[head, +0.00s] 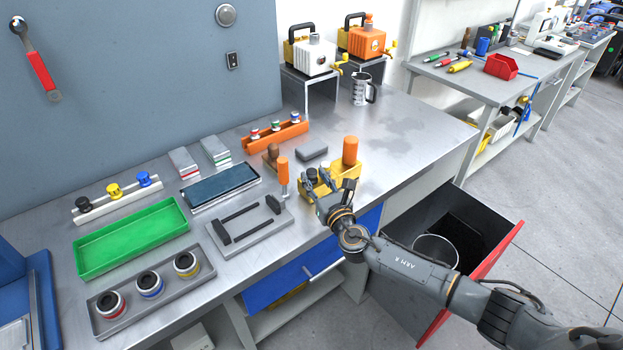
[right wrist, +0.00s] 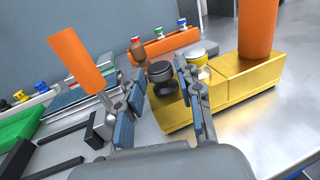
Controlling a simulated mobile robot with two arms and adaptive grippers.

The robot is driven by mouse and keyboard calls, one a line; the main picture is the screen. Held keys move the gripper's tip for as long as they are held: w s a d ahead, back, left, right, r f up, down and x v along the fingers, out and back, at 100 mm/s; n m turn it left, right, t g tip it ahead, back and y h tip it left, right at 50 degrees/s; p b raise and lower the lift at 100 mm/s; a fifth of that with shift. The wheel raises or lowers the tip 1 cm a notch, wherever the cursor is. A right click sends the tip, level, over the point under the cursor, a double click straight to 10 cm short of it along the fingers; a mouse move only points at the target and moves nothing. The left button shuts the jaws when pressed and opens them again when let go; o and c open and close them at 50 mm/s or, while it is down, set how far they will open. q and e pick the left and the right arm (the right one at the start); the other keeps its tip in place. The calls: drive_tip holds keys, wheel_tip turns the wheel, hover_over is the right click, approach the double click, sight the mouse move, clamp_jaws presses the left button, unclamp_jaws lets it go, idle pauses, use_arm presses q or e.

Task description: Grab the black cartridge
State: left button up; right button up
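A black cartridge (right wrist: 160,72) with a round top stands at the left end of a yellow holder (right wrist: 228,88). It also shows small in the head view (head: 311,173), beside my gripper. My right gripper (right wrist: 160,84) is open, with one finger on either side of the cartridge in the wrist view. Gaps show between the fingers and the cartridge, and I see no contact. I cannot tell whether the cartridge is between the fingertips or just beyond them. Another black spool-like piece (head: 83,204) sits on a white rack at the left. My left gripper is not in view.
An orange cylinder (head: 350,151) stands on the yellow holder. An orange-handled tool (right wrist: 77,62) stands upright close to the left finger. An open drawer (head: 450,240) is below my right arm.

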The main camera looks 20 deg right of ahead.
drive_tip(key=shift+c, duration=0.4)
clamp_jaws()
